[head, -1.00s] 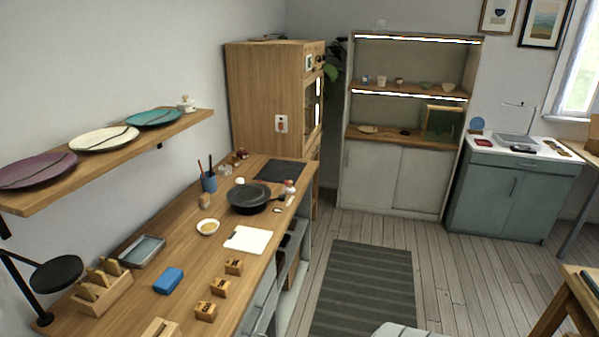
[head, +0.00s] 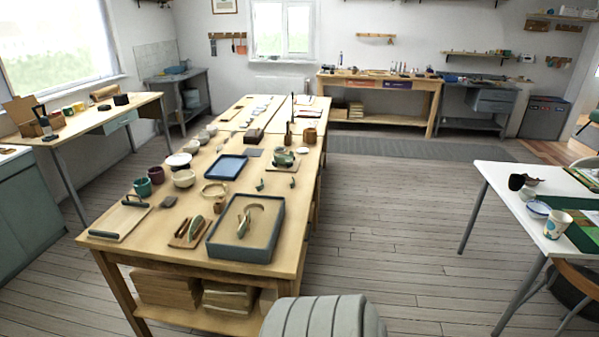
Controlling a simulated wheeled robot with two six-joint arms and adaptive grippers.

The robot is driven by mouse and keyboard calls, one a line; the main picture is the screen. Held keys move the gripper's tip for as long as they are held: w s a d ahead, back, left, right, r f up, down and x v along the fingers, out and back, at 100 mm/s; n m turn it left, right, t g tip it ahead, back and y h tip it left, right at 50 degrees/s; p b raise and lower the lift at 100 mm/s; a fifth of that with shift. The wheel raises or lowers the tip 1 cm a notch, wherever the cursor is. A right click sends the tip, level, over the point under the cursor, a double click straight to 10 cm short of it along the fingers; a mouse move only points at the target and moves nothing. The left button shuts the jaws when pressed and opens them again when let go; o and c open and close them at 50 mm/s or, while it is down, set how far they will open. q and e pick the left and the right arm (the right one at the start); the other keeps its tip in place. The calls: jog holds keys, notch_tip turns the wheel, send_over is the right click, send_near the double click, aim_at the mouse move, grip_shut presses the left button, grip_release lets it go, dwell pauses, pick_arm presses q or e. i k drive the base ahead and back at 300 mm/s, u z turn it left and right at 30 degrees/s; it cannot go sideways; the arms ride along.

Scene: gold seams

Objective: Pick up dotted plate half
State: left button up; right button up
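I cannot make out a dotted plate half for certain in the head view. On the long wooden table (head: 120,254), a grey tray (head: 240,254) at the near end holds a curved green-and-tan piece (head: 243,222). A small wooden board (head: 178,243) left of the tray carries dark green pieces (head: 193,229), too small to tell apart. On the white table (head: 497,181) at right lie a blue-rimmed dish (head: 538,209) and a spotted cup (head: 557,224). Neither of my grippers is in view.
Bowls, cups and a blue tray (head: 226,168) crowd the long table. A bench (head: 90,123) with pots stands at left, and a workbench (head: 380,85) at the back. Open plank floor (head: 400,235) lies between the long and white tables.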

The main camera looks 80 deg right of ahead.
aim_at(197, 220)
jog(key=z, duration=2.3)
jog(key=i, duration=1.65)
